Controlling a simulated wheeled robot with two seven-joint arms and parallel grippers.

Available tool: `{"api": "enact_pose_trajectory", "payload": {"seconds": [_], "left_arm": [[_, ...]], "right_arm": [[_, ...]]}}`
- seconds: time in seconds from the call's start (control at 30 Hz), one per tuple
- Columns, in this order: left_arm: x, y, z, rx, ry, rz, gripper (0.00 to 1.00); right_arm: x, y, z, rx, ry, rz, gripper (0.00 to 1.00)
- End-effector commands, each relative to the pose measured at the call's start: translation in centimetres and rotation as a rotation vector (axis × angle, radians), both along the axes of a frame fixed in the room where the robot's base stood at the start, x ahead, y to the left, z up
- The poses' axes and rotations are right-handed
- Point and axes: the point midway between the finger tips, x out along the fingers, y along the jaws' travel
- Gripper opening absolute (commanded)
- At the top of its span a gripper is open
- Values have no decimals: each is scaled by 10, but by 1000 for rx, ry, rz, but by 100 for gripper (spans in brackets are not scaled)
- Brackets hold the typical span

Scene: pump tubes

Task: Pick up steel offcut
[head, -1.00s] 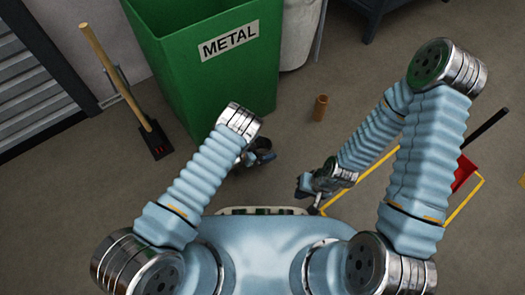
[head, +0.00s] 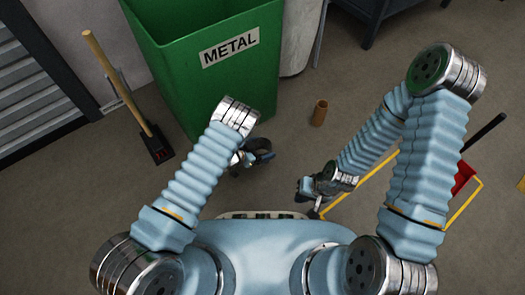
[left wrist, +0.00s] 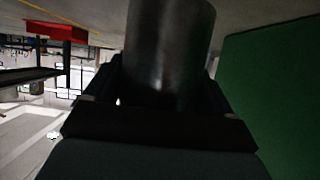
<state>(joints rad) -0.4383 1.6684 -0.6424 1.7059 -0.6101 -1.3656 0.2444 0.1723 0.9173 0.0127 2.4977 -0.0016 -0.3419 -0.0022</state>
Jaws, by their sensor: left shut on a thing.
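The steel offcut (left wrist: 170,50) is a grey metal cylinder that fills the upper middle of the left wrist view. My left gripper (left wrist: 165,92) is shut on it, with dark fingers on either side. In the head view my left gripper (head: 250,158) is in front of the green bin, and the dark offcut (head: 263,148) shows small at its tip. My right gripper (head: 307,188) is lower and to the right, away from the offcut. It is too small to tell whether its fingers are open.
A green bin (head: 185,85) labelled METAL stands just beyond my left gripper. A brown tube (head: 319,113) stands upright on the floor to the right. A wooden-handled tool (head: 115,80) leans at the left. A red item (head: 463,176) and yellow lines lie at the right.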

Motion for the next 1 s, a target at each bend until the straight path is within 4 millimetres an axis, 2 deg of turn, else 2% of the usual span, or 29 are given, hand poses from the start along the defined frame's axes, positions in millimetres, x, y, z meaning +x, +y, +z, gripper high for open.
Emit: {"api": "enact_pose_trajectory", "payload": {"seconds": [0.03, 0.2, 0.33, 0.5, 0.7, 1.0], "left_arm": [[-4, 12, 16, 1, 3, 10, 46], [-22, 43, 60, -1, 3, 10, 46], [-41, 75, 72, 1, 5, 12, 46], [-58, 103, 86, 1, 4, 8, 46], [-67, 118, 93, 0, 3, 4, 46], [-68, 120, 93, 2, 3, 3, 46]], "right_arm": [[0, 0, 9, -1, -1, 0, 0], [1, -2, 22, -5, -5, -3, 0], [1, -3, 26, -7, -6, -5, 0], [1, -3, 31, -8, -6, -5, 0], [1, -4, 32, -9, -7, -5, 0], [1, -4, 32, -9, -7, -6, 0]]}}
